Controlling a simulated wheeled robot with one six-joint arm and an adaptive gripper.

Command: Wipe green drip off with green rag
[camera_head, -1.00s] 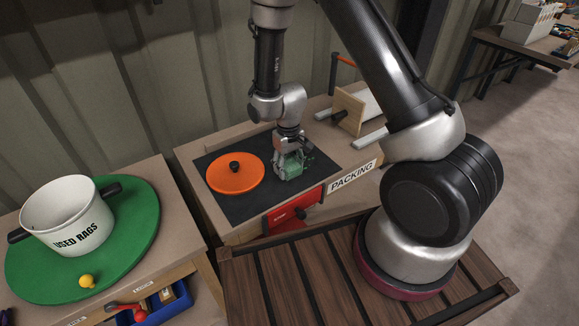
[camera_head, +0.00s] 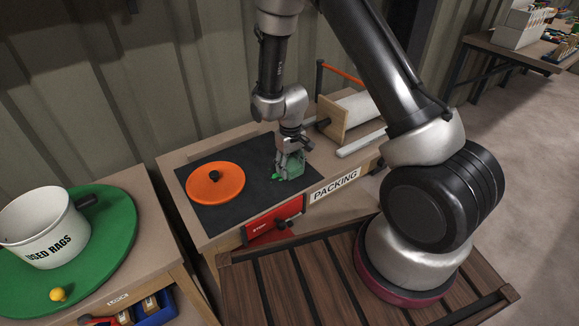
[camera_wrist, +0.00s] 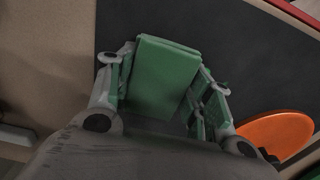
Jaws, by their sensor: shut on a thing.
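A green rag (camera_head: 293,168) is held between the fingers of my gripper (camera_head: 288,166), low over or on the dark mat; I cannot tell if it touches. In the wrist view the rag (camera_wrist: 163,75) is a folded green block between the fingertips (camera_wrist: 160,85), with the dark mat beyond it. A small bright green patch (camera_head: 276,178), likely the green drip, shows on the mat just left of the rag in the head view. The mat directly under the rag and fingers is hidden. No drip stands out in the wrist view.
An orange lid (camera_head: 216,182) with a black knob lies left on the dark mat (camera_head: 240,216). A roll holder (camera_head: 335,117) stands at the bench's back right. A white pot marked USED RAGS (camera_head: 42,225) and a yellow ball (camera_head: 58,294) are on a green round board (camera_head: 110,245).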

